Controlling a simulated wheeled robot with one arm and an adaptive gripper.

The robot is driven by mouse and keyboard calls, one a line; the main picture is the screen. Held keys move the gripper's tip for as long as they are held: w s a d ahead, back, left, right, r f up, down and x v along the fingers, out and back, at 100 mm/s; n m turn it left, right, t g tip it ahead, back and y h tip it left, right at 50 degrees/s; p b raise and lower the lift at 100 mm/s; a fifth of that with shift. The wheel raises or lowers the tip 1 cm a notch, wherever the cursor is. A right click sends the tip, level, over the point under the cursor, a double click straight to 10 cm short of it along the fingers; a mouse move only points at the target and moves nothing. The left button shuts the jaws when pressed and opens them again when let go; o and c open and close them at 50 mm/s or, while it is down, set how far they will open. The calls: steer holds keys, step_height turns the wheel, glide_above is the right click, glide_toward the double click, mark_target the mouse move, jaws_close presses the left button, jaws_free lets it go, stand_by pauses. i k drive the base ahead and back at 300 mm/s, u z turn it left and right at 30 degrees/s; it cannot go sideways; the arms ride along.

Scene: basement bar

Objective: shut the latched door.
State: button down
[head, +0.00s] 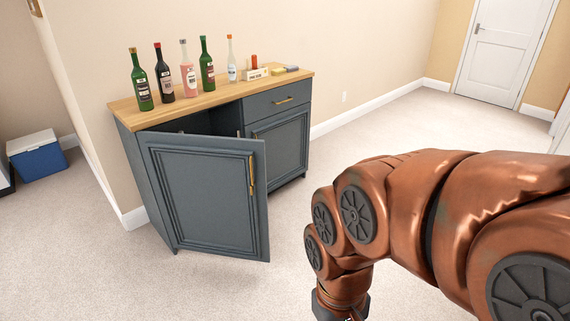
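A dark blue-grey cabinet (150,190) with a wooden top stands against the wall. Its left door (203,190) stands partly open, swung out from its left edge. A dark gap shows behind the door's top edge. A brass upright handle (252,174) is near its free right edge. The cabinet's right door (280,145) looks shut. My copper arm comes in from the right, and its end is to the right of the open door and nearer the camera. Only the dark top of my gripper (340,307) shows at the bottom edge; its fingers are out of frame.
Several bottles (190,68) and small items stand on the wooden top (215,96). A drawer (278,99) sits above the right door. A blue cooler (38,158) is at the left. A white room door (497,45) at back right looks shut. The carpet before the cabinet is clear.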

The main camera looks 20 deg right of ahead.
mark_target(201, 183)
steer(key=u, duration=0.1)
steer(key=i, duration=0.6)
steer(key=u, duration=0.75)
steer(key=i, duration=0.35)
steer(key=u, duration=0.45)
